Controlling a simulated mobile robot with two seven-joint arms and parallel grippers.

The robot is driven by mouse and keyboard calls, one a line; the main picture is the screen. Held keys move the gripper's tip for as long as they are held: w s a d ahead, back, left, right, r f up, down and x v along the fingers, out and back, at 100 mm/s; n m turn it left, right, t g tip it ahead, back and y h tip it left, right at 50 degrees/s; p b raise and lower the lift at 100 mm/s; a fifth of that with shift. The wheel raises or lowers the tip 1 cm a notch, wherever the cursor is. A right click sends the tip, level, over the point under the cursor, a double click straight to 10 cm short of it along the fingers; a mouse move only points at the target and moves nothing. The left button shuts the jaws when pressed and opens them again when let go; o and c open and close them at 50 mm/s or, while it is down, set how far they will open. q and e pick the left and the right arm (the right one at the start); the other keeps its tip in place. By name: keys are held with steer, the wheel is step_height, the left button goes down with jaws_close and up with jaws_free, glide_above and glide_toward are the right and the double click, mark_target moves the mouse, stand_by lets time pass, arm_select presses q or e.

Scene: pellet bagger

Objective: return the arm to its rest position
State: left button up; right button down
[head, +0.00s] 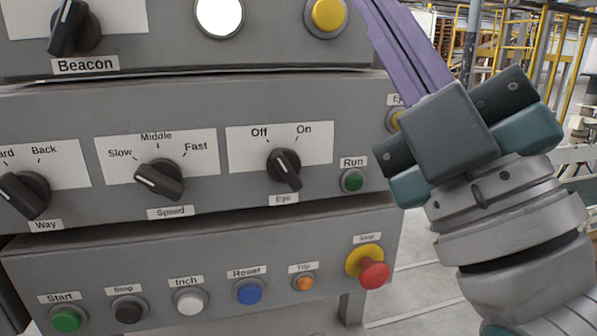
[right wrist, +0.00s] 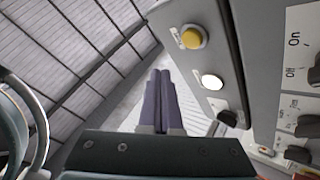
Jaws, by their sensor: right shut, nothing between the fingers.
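My right gripper (head: 376,8) has long purple fingers that lie together with nothing between them. Its arm comes in from the lower right of the head view, and the fingers run up and left past the right edge of the grey control panel (head: 215,100); the tips reach the top of the picture. In the right wrist view the shut fingers (right wrist: 160,75) point away from the camera, with the panel to their right. I cannot tell whether they touch the panel. My left gripper is not in view.
The panel carries a speed knob (head: 160,179), an eye knob (head: 284,169), a green run button (head: 353,181) and a red stop button (head: 374,274). A yellow button (head: 327,14) is near the fingers. Yellow railings (head: 527,50) stand far behind; floor shows right of the panel.

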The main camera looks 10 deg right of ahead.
steer(key=shift+s, duration=0.2)
steer(key=s+d+f+m+g+h+p, duration=0.1)
steer(key=d+f+m+g+h, duration=0.2)
steer(key=f+m+g, duration=0.45)
steer(key=d+f+m+g+h+p, duration=0.1)
steer(key=d+f+m+g+h, duration=0.3)
steer(key=f, duration=0.6)
steer(key=s+f+m+g+p, duration=0.1)
steer(key=s+f+g+p, duration=0.15)
steer(key=s+g, duration=0.5)
steer(key=s+f+m+g+p, duration=0.1)
steer(key=s+f+g, duration=0.3)
steer(key=s, duration=0.6)
step_height(320, 180, up, 36)
steer(key=p, duration=3.6)
steer(key=shift+a+y, duration=0.3)
steer(key=shift+a, duration=0.05)
steer(key=shift+r+n, duration=0.1)
steer(key=shift+n, duration=0.15)
